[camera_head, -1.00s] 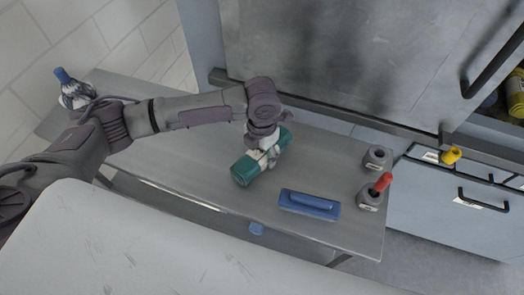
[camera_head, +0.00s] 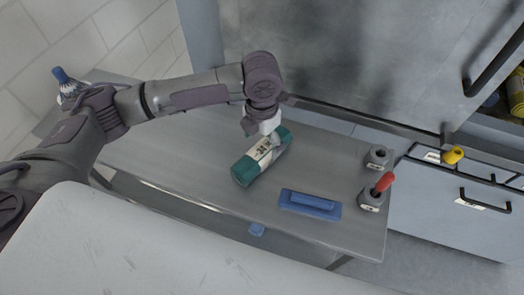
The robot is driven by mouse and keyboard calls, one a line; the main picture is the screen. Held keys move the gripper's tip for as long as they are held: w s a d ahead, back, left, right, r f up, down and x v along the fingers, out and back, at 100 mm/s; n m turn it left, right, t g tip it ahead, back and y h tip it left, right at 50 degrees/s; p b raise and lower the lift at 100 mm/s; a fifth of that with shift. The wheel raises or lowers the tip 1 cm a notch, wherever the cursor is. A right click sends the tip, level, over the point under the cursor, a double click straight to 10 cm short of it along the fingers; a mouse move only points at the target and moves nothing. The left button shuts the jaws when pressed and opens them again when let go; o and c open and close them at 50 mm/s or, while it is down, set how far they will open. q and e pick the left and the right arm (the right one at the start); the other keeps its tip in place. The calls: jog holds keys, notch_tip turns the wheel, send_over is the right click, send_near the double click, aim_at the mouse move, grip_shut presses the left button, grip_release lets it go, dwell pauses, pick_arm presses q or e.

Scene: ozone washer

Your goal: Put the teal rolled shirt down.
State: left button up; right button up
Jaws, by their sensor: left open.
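The teal rolled shirt (camera_head: 246,170) lies on the grey metal table (camera_head: 190,165), near its middle, with a pale printed band around it. My left gripper (camera_head: 273,138) is just above the shirt's upper right end. It is open, and its fingers are partly hidden behind my wrist, so I cannot tell whether they touch the cloth. My right gripper is not in view.
A blue flat block with a handle (camera_head: 310,204) lies right of the shirt. Two grey weighted holders stand at the table's right end, one empty (camera_head: 377,157), one with a red-handled tool (camera_head: 383,183). A blue-topped brush (camera_head: 64,77) stands far left.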

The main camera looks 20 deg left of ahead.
aim_at(262, 149)
pick_arm(q)
notch_tip(262, 149, up, 6)
jog(key=shift+r+b, duration=0.25)
jog(key=shift+b, duration=0.15)
dwell(0.4)
